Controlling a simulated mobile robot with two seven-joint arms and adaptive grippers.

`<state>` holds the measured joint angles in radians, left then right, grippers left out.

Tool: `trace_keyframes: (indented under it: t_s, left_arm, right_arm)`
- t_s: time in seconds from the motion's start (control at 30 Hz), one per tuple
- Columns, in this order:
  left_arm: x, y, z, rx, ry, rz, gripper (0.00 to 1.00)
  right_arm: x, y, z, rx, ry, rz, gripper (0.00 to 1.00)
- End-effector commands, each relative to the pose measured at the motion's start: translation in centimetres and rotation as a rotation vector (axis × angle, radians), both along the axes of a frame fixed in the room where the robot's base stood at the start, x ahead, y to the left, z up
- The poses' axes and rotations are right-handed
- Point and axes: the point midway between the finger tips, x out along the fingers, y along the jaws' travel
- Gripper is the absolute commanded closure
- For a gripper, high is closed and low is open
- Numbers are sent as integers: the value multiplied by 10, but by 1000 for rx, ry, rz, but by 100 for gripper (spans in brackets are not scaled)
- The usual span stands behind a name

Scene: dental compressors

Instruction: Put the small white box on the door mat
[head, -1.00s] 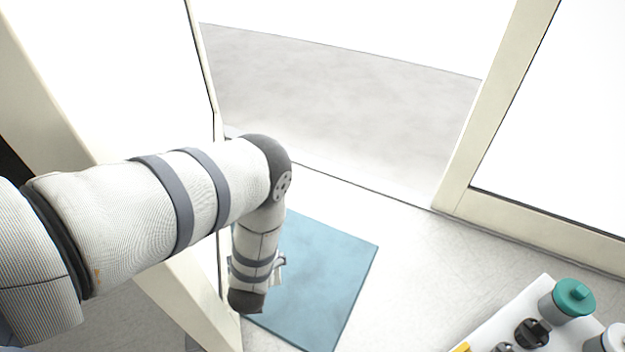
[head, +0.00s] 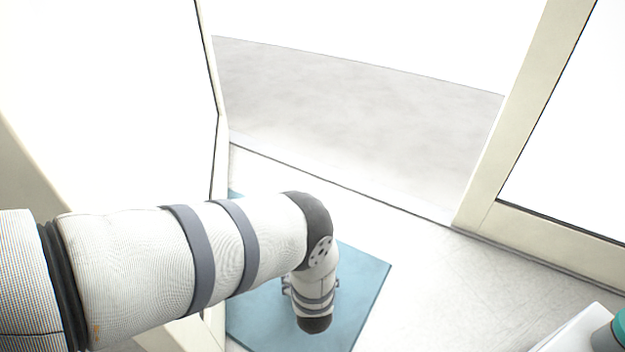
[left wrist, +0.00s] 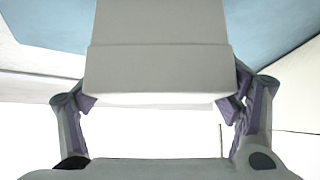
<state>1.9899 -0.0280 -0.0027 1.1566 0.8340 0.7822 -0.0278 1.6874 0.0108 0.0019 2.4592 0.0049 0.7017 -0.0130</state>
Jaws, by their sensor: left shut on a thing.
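The small white box (left wrist: 158,65) is between the two fingers of my left gripper (left wrist: 165,95) in the left wrist view, and the gripper is shut on it. The blue door mat (head: 365,275) lies on the floor in the head view, under and around my left wrist. It also shows behind the box in the left wrist view (left wrist: 262,25). In the head view my left gripper (head: 312,288) is mostly hidden by my wrist, and the box is hidden. I cannot tell the box's height over the mat. My right gripper is in neither view.
A glass door with a cream frame (head: 217,170) stands left of the mat. Another cream frame (head: 478,215) stands at the right, with an open doorway between. A white surface with a teal-lidded container (head: 619,328) is at the lower right. Floor right of the mat is clear.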

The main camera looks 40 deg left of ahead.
Motion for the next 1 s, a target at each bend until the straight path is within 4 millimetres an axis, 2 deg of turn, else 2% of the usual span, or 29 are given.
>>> trace_keyframes:
  t_s: [0.27, 0.3, 0.37, 0.73, 0.87, 1.0]
  left_arm:
    - [1, 0, -1, 0, -2, -1, 49]
    - [1, 0, -2, 0, -2, -1, 15]
    - [1, 0, -1, 0, -2, -1, 1]
    - [1, 0, 1, 0, -2, -1, 0]
    - [-7, -9, 19, -1, -3, -3, 0]
    - [-25, -29, 51, -2, -7, -4, 0]
  right_arm:
    - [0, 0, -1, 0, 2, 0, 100]
    - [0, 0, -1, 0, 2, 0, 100]
    - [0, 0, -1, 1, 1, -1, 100]
    - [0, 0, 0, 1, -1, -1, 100]
    - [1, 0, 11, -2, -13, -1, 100]
    - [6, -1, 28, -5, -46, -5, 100]
